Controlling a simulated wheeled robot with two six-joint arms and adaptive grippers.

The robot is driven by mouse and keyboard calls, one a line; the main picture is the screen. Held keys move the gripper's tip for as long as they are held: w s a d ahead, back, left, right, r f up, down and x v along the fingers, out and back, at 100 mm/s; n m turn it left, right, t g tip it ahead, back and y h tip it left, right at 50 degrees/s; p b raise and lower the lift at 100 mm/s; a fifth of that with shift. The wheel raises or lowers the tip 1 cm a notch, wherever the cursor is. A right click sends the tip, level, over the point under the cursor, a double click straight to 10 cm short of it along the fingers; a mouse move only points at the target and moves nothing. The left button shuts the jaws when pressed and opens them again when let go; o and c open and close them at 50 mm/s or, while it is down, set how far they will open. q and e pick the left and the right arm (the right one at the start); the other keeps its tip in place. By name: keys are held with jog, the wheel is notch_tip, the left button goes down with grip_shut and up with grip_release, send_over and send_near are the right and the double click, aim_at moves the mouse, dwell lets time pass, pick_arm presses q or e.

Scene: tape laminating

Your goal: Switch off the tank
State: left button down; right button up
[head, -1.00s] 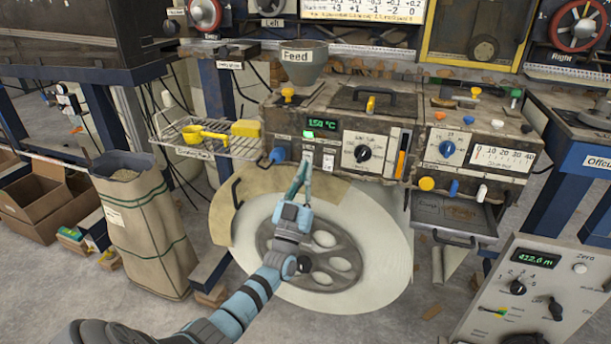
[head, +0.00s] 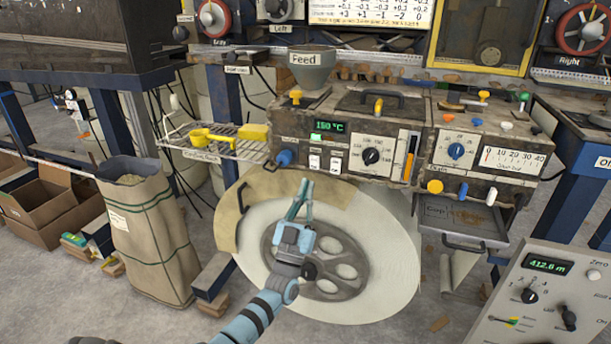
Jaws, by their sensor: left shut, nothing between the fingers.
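The tank unit (head: 352,110) is a worn brown box with a handled lid and a funnel marked Feed (head: 312,68). Its front has a green display (head: 323,125) reading 150 °C and a small green lamp or button (head: 316,137). Below these are two small white switches, a left one (head: 315,162) and a right one (head: 335,164); I cannot tell their positions. A black knob (head: 371,156) is to their right. My left gripper (head: 305,184) is shut and empty, just below the switches and apart from them, in front of the large pale reel (head: 385,240). My right gripper is out of view.
A blue knob (head: 284,158) is left of the switches. A wire rack (head: 222,150) with yellow items is at the left. A control section with a blue knob (head: 456,151) and an open drawer (head: 462,222) are at the right. A grey console (head: 545,305) stands at the lower right.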

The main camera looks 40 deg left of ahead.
pick_arm(q)
jog(key=w+f+v, duration=0.1)
jog(key=v, duration=0.8)
jog(key=shift+w+a+f+b, duration=0.2)
jog(key=shift+w+f+b, duration=0.05)
jog(key=shift+b, duration=0.15)
jog(key=shift+w+f, duration=0.1)
